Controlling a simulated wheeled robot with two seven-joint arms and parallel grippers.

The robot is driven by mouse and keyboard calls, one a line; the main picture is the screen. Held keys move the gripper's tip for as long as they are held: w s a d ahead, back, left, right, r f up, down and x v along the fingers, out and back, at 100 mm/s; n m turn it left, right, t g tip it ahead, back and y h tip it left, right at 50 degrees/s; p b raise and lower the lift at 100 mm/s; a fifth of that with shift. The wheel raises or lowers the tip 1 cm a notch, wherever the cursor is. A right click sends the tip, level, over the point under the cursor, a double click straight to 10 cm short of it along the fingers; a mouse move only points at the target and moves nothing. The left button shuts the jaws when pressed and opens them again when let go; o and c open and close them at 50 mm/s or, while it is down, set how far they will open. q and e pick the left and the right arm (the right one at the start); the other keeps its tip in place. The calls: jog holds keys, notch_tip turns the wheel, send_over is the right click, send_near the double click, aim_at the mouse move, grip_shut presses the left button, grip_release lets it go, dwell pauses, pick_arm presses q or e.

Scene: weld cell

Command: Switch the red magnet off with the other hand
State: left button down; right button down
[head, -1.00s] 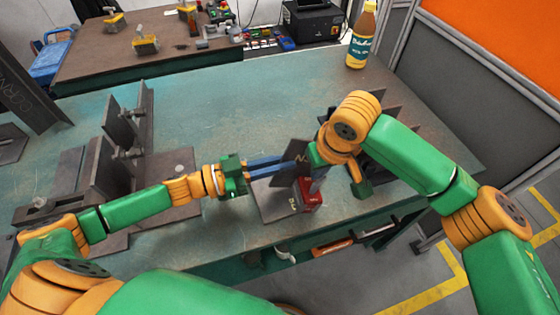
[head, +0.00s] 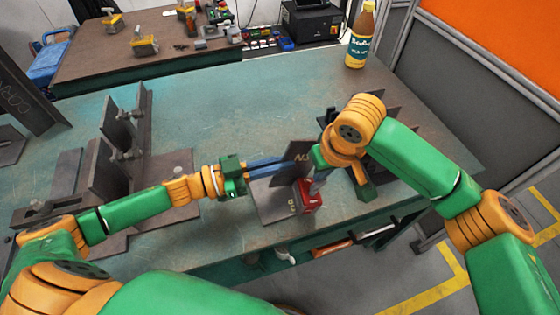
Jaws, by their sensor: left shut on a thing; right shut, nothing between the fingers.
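The red magnet (head: 309,196) sits on a flat steel plate (head: 270,208) near the table's front edge, at the foot of an upright dark plate (head: 299,153). My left gripper (head: 284,164) reaches in from the left, and its blue fingers are shut on the upright dark plate. My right gripper (head: 317,182) comes down from the upper right, shut and empty, with its fingertips at the top of the red magnet. Whether they touch it is unclear. The magnet's switch cannot be made out, as the fingers partly cover the top.
Dark steel fixtures stand at the left of the green table (head: 220,125) and behind my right gripper. A bottle (head: 360,40) stands at the back right. An orange-handled tool (head: 332,247) hangs below the front edge. The table's middle is clear.

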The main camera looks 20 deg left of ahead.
jog(key=shift+s+d, duration=0.75)
jog(key=shift+d, duration=0.05)
dwell(1.5)
jog(key=shift+w, duration=0.15)
jog(key=shift+w+a, duration=0.2)
jog(key=shift+a, duration=0.05)
jog(key=shift+r, duration=3.5)
notch_tip(320, 180, down, 7)
jog(key=w+n+g+y, duration=0.1)
jog(key=n, duration=0.5)
jog(key=shift+f, duration=0.1)
